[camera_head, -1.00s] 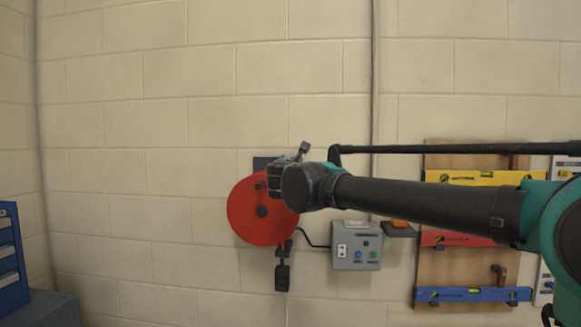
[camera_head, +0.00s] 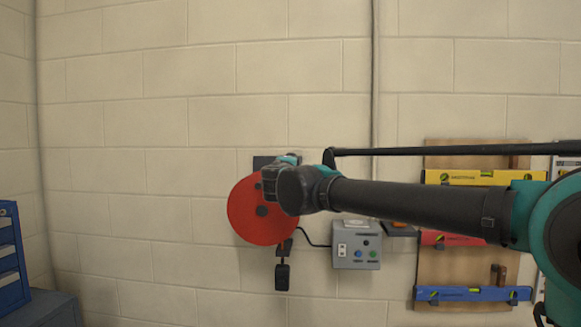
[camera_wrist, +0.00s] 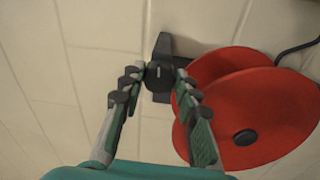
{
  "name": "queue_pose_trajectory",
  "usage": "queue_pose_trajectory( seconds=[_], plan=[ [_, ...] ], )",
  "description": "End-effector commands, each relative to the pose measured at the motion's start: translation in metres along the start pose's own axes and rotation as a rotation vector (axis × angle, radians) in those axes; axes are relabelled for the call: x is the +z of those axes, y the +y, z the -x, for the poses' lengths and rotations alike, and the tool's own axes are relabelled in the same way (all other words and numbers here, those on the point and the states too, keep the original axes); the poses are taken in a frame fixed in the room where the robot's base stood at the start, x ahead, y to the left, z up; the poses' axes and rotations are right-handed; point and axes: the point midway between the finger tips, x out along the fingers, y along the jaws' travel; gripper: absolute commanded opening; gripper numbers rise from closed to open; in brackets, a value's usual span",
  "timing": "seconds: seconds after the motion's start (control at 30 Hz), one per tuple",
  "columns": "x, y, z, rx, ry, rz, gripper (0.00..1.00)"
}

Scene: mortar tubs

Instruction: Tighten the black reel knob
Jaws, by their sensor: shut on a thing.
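The black reel knob (camera_wrist: 158,75) is a small round knob with a pale mark on its face. In the wrist view it sits between my fingertips, in front of a dark bracket (camera_wrist: 164,45). The red reel (camera_wrist: 262,105) is beside it to the right, and the right finger overlaps the reel's edge. My gripper (camera_wrist: 157,78) is shut on the knob. In the head view my gripper (camera_head: 270,183) is at the upper right part of the red reel (camera_head: 257,225) on the wall. There, my gripper and wrist hide the knob.
A grey control box (camera_head: 356,245) is on the wall right of the reel, joined by a black cable. A dark hanging piece (camera_head: 282,277) is below the reel. A board with coloured levels (camera_head: 472,294) is at right. Blue drawers (camera_head: 10,255) stand at far left.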

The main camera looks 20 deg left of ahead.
Motion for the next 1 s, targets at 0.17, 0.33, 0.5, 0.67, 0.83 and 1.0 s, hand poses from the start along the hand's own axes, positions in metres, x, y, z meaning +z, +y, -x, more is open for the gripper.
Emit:
queue_pose_trajectory(
  seconds=[0.17,0.33,0.5,0.67,0.83,1.0],
  plan=[
    [0.0006,-0.0012,0.0003,-0.001,-0.005,-0.063,0.02],
    [0.0006,-0.0013,0.0003,0.0,-0.007,-0.092,0.02],
    [0.0007,-0.0014,0.0003,-0.001,-0.008,-0.099,0.02],
    [0.0008,-0.0015,0.0004,-0.001,-0.008,-0.099,0.02],
    [0.0008,-0.0015,0.0004,-0.001,-0.008,-0.098,0.4],
    [0.0004,-0.001,0.0003,0.0,-0.007,-0.097,0.53]
  ],
)
